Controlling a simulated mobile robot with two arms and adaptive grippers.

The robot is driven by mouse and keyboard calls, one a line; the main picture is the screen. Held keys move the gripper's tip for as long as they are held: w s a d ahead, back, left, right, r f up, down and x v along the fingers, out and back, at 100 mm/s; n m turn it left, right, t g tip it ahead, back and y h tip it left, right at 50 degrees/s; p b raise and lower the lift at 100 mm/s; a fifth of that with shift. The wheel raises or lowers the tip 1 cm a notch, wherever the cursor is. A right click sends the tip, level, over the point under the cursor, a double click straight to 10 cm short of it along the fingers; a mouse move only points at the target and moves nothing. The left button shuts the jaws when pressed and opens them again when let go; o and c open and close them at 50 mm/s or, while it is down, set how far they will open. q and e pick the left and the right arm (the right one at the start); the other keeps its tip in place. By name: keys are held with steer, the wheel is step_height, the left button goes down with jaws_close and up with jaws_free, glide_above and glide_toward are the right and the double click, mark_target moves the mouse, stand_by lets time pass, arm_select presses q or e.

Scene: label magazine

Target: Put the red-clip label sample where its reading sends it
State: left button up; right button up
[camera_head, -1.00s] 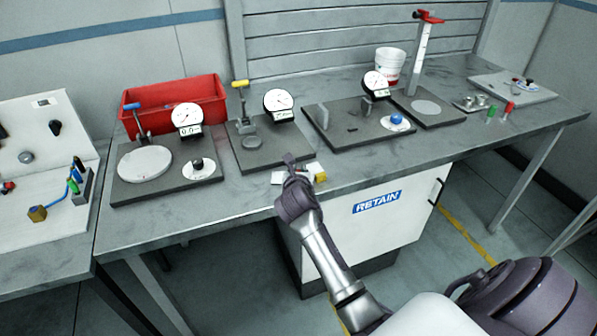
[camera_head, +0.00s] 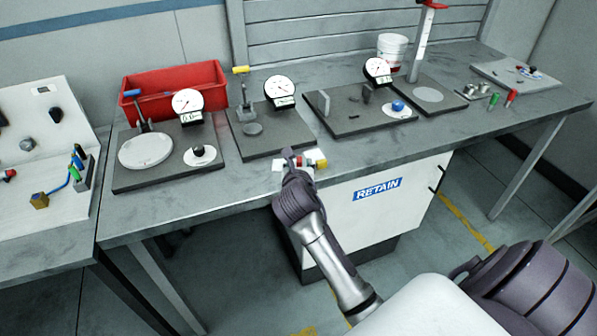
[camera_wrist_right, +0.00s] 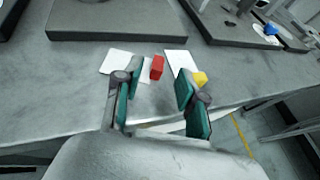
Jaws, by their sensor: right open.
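A second white card (camera_wrist_right: 180,60) and a yellow clip (camera_wrist_right: 200,79) lie by the right finger. I cannot tell whether the fingers touch anything. My left gripper is out of view.
Dark plates with dial gauges stand behind: one with a white disc (camera_head: 145,151), one with a yellow-handled clamp (camera_head: 241,71), one with a blue knob (camera_head: 397,106). A red bin (camera_head: 175,83) and white bucket (camera_head: 392,48) stand at the back. A cabinet marked RETAIN (camera_head: 377,190) is below.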

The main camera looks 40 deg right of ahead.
steer(key=v, duration=0.6)
steer(key=shift+s, duration=0.1)
stand_by(0.3)
